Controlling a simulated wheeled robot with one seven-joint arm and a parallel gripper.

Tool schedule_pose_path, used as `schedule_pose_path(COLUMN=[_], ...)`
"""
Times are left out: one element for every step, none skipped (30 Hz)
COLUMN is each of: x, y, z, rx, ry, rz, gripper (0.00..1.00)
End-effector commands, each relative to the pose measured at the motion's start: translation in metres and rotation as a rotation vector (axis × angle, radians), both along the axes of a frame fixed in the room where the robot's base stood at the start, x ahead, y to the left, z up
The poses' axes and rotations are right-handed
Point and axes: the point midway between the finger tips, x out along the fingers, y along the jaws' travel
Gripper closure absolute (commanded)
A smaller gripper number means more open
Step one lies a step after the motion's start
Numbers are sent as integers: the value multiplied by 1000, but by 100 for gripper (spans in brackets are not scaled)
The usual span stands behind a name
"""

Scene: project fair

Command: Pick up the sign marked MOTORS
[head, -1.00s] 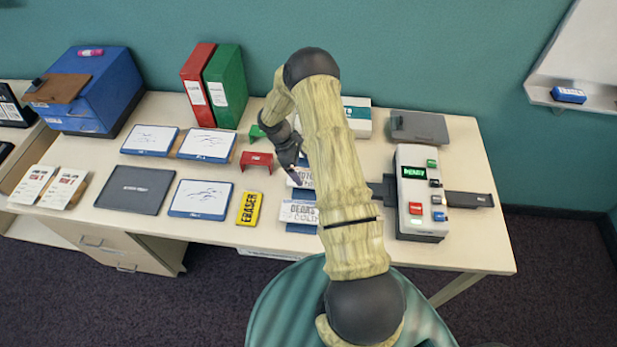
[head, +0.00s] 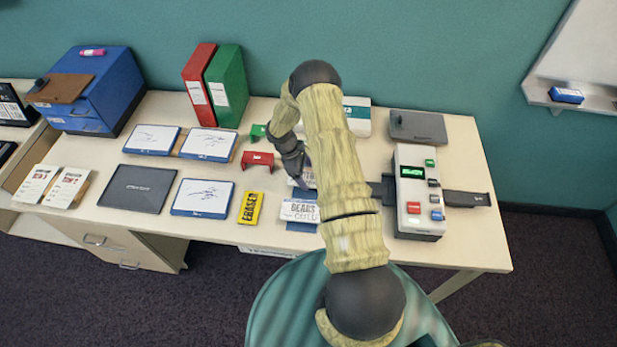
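A white sign on a blue base (head: 300,211) lies near the table's front, with a first word that looks like GEARS. Behind it is a second white sign (head: 308,178), mostly hidden by my gripper and arm, so its text cannot be read. No word MOTORS is legible in view. My gripper (head: 299,178) points down at this second sign, over or at its left part. Its fingers are small and dark, and I cannot tell whether they are open or touch the sign.
A red bracket (head: 257,160) and a green bracket (head: 258,132) stand just left of my gripper. A yellow ERASER box (head: 251,208) lies left of the front sign. A grey machine (head: 418,215) with buttons stands to the right. Framed boards (head: 202,198) cover the left.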

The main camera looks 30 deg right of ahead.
Motion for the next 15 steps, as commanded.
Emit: schedule_pose_path(x=[0,0,0,0,0,0,0,0,0,0,0,0,0,0,0], y=[0,0,0,0,0,0,0,0,0,0,0,0,0,0,0], z=[0,0,0,0,0,0,0,0,0,0,0,1,1,1,3], rx=[0,0,0,0,0,0,0,0,0,0,0,0,0,-1,-1], ry=[0,0,0,0,0,0,0,0,0,0,0,0,0,-1,-1], rz=[0,0,0,0,0,0,0,0,0,0,0,0,0,0,0], gripper=[27,33,41,47,52,52,52,52,52,52,52,53,53,53,53])
